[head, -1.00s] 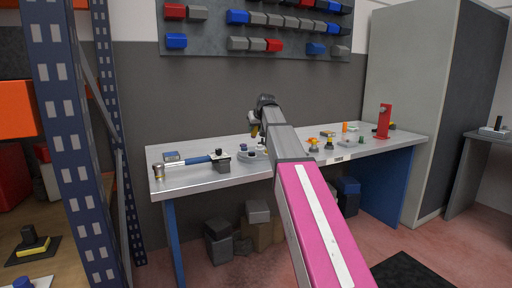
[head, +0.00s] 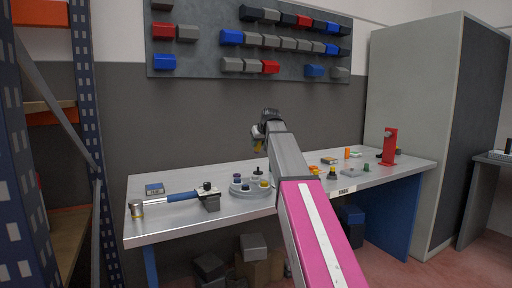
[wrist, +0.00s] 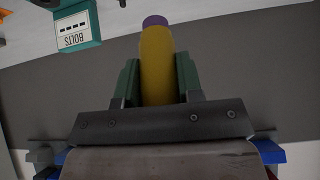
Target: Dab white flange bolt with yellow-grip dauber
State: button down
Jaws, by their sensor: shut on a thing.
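My gripper (wrist: 160,82) is shut on a yellow-grip dauber (wrist: 157,62), a yellow cylinder with a purple end, between its green fingers. In the head view my gripper (head: 258,134) is raised above the bench, and the yellow of the dauber (head: 259,149) shows below it. A round grey flange (head: 250,193) lies on the bench below and slightly left of my gripper, apart from the dauber. Several small dark, blue and yellow-topped pieces stand on the flange. I cannot make out which is the white bolt. My arm covers the bench just right of the flange.
A blue-handled wrench (head: 180,197) lies left of the flange, one end by a grey block (head: 211,202). Small yellow and orange items and a red stand (head: 389,147) are on the right. A teal bolts box (wrist: 78,27) shows in the wrist view. A blue rack upright (head: 88,110) stands left.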

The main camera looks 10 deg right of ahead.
aim_at(259, 149)
jog(key=shift+w+f, duration=0.1)
jog(key=shift+f, duration=2.3)
jog(key=shift+r, duration=0.1)
